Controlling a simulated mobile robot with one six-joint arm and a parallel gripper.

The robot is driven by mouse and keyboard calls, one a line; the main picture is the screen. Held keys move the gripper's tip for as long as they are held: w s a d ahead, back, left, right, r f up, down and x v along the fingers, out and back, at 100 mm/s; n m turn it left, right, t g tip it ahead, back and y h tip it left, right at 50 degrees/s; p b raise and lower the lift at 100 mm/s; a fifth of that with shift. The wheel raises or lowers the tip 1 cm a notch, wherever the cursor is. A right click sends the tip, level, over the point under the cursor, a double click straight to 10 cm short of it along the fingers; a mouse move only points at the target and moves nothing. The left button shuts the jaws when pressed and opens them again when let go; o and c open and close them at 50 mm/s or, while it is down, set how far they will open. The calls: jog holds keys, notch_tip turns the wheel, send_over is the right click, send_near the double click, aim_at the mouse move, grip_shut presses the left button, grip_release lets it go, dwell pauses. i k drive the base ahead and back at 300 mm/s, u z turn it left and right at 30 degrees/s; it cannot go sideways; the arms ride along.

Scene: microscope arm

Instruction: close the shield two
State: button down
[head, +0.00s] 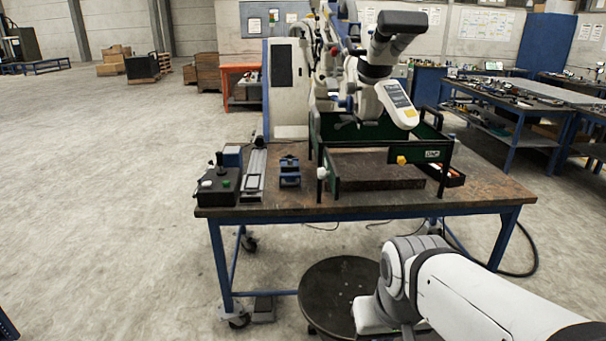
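A dark green guard frame (437,153) stands on the workbench. Its posts and rails surround a dark block (370,172). The frame looks open at the front and top. No marking tells me which part is shield two. A white and black microscope-like head (398,105) hangs over the frame and hides part of its back. My white arm crosses the lower right, in front of the bench and apart from the frame. My gripper is not in view.
The workbench (480,195) carries a black control box (219,186), a metal rail (256,172) and a small blue vise (290,172) left of the frame. A dark round stool-like disc (335,285) is below the front edge. Open floor lies left. Another cluttered table (520,105) stands right.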

aim_at(328, 169)
jog(key=z, duration=2.5)
jog(key=k, duration=0.95)
jog(key=u, duration=2.1)
jog(key=i, duration=1)
